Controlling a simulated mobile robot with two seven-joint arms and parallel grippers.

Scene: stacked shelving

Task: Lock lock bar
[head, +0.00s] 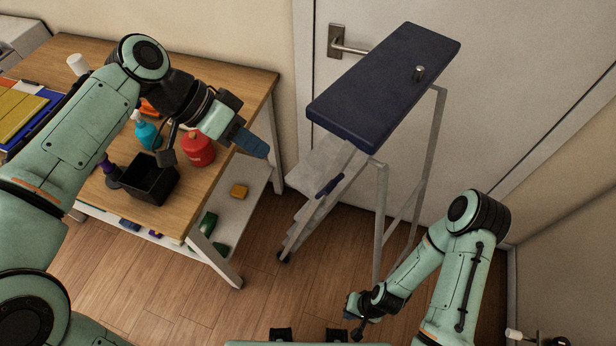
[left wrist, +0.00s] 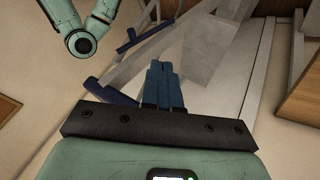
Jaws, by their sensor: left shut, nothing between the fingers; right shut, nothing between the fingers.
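A step ladder with a dark blue top (head: 385,85) and grey metal legs stands in front of the door. A short dark blue bar (head: 330,186), apparently the lock bar, sits on its side rail below the top. In the left wrist view two dark blue bars show on grey rails, one further off (left wrist: 130,43) and one nearer (left wrist: 108,91); I cannot tell which is the lock bar. My left gripper (head: 252,143) is shut and empty, above the workbench's right edge, apart from the ladder. My right gripper (head: 352,306) is low at the front, shut and empty.
A wooden workbench (head: 240,85) stands left, holding a black bin (head: 150,182), a red canister (head: 198,149) and a teal bottle (head: 146,133). A door handle (head: 345,45) is behind the ladder. Floor between bench and ladder is clear.

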